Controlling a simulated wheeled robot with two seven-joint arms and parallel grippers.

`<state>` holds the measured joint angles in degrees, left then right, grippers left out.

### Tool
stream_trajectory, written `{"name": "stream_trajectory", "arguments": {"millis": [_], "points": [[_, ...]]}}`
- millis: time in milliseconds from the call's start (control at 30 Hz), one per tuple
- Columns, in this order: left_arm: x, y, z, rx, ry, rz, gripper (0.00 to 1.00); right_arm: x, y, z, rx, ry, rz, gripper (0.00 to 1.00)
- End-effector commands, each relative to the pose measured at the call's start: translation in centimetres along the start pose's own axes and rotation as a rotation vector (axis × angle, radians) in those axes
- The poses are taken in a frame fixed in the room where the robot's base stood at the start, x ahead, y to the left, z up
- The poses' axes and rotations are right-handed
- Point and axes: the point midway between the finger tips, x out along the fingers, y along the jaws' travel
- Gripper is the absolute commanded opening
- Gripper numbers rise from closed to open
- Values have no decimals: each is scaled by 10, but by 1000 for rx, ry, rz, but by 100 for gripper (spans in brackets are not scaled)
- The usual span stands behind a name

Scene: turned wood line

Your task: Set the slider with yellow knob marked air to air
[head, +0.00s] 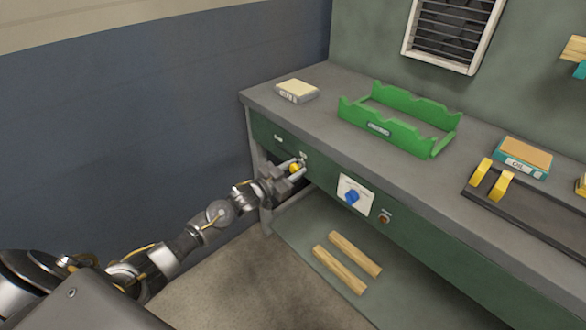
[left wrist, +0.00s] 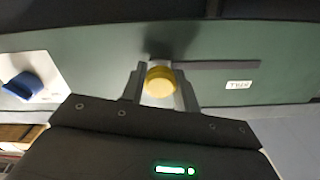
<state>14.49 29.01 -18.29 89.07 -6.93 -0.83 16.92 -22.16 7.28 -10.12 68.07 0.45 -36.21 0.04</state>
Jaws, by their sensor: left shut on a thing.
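The yellow slider knob (head: 294,168) is on the green front panel of the bench, near its left end. My left gripper (head: 292,172) is shut on it, one finger on each side. In the left wrist view the yellow knob (left wrist: 159,82) sits between the fingertips of the left gripper (left wrist: 160,88). A dark slot (left wrist: 215,65) runs from the knob to the right in that view, away from the blue dial. A small white label (left wrist: 239,85) lies by the slot's far end, too small to read surely. My right gripper is not in view.
A blue dial (head: 352,196) on a white plate and a round orange-brown button (head: 384,217) are to the right on the panel. A green tray (head: 400,132), a pale block (head: 297,91) and a teal box (head: 522,158) stand on the bench. Two wooden strips (head: 341,270) lie below.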

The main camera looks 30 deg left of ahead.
Motion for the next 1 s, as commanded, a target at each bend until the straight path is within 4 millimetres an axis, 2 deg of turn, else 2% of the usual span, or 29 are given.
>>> {"name": "stream_trajectory", "arguments": {"millis": [33,200,467,567,1000], "points": [[0,7,2,0,-1,15,32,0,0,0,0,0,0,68],[0,6,2,-1,-1,13,52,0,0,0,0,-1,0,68],[0,4,1,-1,0,9,52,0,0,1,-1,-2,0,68],[-7,4,1,-1,-1,9,52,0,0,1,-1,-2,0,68],[-87,4,2,0,-3,11,52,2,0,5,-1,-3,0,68]]}}
